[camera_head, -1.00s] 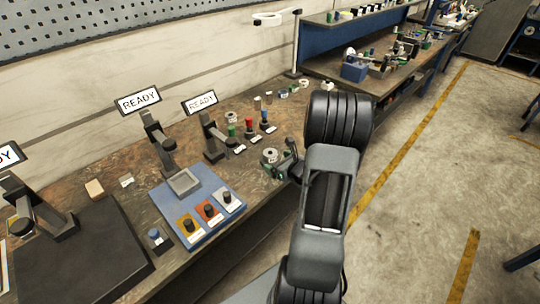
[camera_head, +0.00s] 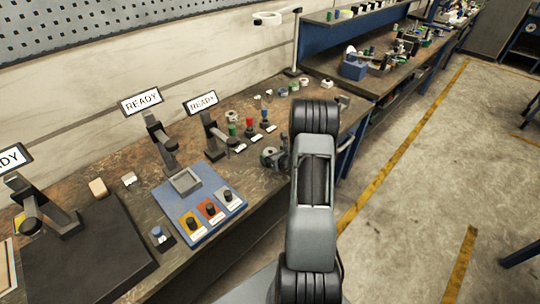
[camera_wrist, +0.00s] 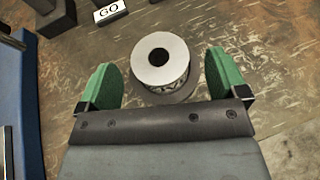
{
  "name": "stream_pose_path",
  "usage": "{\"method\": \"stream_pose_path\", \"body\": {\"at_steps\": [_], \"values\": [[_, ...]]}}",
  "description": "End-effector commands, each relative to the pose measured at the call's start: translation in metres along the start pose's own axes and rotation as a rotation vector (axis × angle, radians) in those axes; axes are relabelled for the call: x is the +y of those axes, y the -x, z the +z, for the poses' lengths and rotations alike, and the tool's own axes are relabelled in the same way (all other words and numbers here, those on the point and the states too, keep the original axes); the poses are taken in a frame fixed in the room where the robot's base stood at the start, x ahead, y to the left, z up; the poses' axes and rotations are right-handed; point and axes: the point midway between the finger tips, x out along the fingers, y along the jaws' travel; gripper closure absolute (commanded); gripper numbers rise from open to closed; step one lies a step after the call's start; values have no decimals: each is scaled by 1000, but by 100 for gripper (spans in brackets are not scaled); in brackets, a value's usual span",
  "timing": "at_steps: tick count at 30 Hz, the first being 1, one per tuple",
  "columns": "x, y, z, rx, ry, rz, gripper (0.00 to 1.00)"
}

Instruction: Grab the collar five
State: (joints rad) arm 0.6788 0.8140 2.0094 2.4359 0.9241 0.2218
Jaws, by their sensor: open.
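A short round collar (camera_wrist: 144,70) with a pale top and a dark centre hole stands on the bench in the wrist view. Its side carries dark marks; I cannot read a number on it. My gripper (camera_wrist: 160,84) is open, with one green finger on each side of the collar's near part and a gap on both sides. The collar lies slightly ahead of the fingertips' middle. In the head view the collar (camera_head: 267,153) shows at the bench's front part, partly hidden by my gripper (camera_head: 277,158).
Red, green and blue-topped knobs (camera_head: 249,128) stand behind the collar with small white labels. Several small rings and cylinders (camera_head: 283,92) sit farther back. A GO label (camera_wrist: 110,11) lies near.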

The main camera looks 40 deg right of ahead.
Motion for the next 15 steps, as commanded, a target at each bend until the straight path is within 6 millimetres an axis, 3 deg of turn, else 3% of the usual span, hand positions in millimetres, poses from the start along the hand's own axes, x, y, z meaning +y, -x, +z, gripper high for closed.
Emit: {"method": "stream_pose_path", "body": {"at_steps": [6, 15], "values": [[1, -27, 2, 1, 1, 2, 8], [0, -34, 1, 0, 0, 0, 8]]}}
